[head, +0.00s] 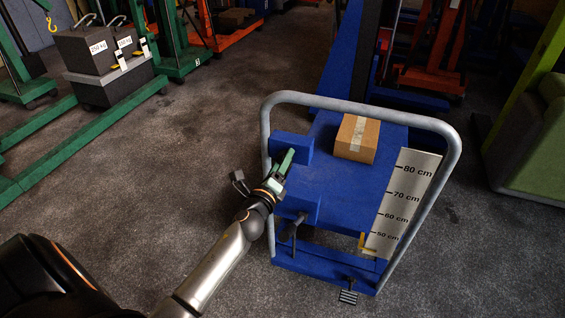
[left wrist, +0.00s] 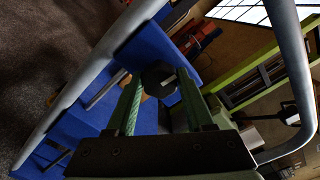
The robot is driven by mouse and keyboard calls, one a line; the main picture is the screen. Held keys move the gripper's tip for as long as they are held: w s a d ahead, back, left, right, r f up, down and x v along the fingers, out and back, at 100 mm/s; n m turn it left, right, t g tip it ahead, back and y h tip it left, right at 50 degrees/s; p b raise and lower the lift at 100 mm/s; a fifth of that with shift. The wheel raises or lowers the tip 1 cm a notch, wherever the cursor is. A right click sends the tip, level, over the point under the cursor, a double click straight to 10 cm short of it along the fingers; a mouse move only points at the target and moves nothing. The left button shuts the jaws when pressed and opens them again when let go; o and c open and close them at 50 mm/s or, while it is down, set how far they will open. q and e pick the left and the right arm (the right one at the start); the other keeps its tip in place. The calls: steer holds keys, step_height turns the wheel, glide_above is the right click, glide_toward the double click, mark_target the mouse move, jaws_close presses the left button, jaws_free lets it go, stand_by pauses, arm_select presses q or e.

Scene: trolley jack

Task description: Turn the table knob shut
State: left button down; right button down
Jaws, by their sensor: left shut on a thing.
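The blue lift table (head: 325,190) stands in the middle of the head view, with a grey tubular handle (head: 350,103) looping around it. My left gripper (head: 285,165) reaches to the left part of the table, by a blue block on its frame. In the left wrist view its two green fingers (left wrist: 160,92) are shut on a dark, faceted knob (left wrist: 158,76). The knob sits between the fingertips. In the head view the knob is hidden by the gripper. How far it is turned cannot be told. My right gripper is not in view.
A cardboard box (head: 356,139) rests on the table top. Green lifting gear with grey weights (head: 103,62) stands back left. Grey floor between is clear.

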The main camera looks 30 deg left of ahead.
arm_select(q)
steer(key=shift+n, duration=0.6)
steer(key=shift+c, duration=1.4)
jaws_free()
steer(key=b+v, duration=0.1)
steer(key=v, duration=1.1)
steer(key=shift+s, duration=0.3)
